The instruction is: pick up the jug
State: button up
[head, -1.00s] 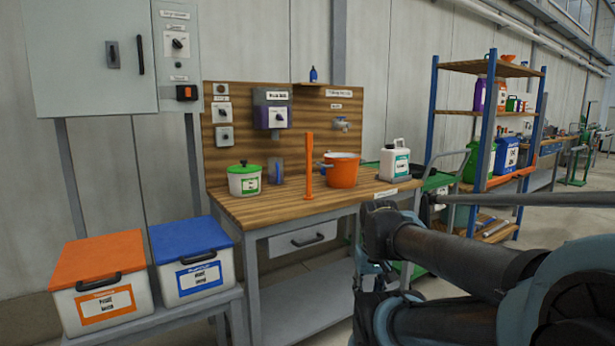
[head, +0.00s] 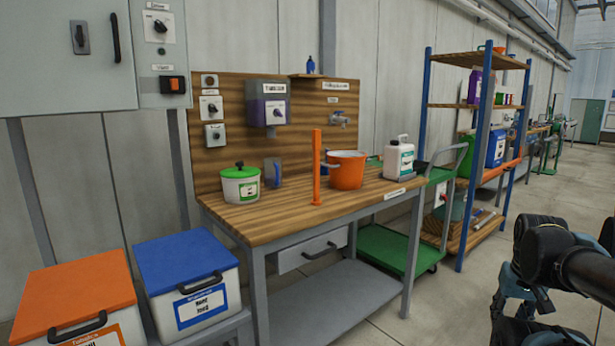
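A small translucent blue-grey jug (head: 273,173) stands upright on the wooden workbench (head: 262,224), between the white pot with a green lid (head: 240,184) and the orange post (head: 316,165). A white canister with a handle and a teal label (head: 399,160) stands at the bench's right end. The dark end of my arm, with my gripper (head: 518,315), is at the lower right, well apart from the jug and in front of open floor. Its fingers are not clear, so I cannot tell their opening.
An orange pot (head: 346,171) stands right of the post. A blue-lidded bin (head: 190,281) and an orange-lidded bin (head: 78,300) sit at lower left. A green cart (head: 392,250) and a blue-post shelf (head: 474,150) stand to the right. Floor at the right is clear.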

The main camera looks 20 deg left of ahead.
aim_at(272, 167)
jog(key=z, duration=0.05)
jog(key=k, duration=1.55)
jog(key=u, duration=0.5)
jog(key=i, duration=1)
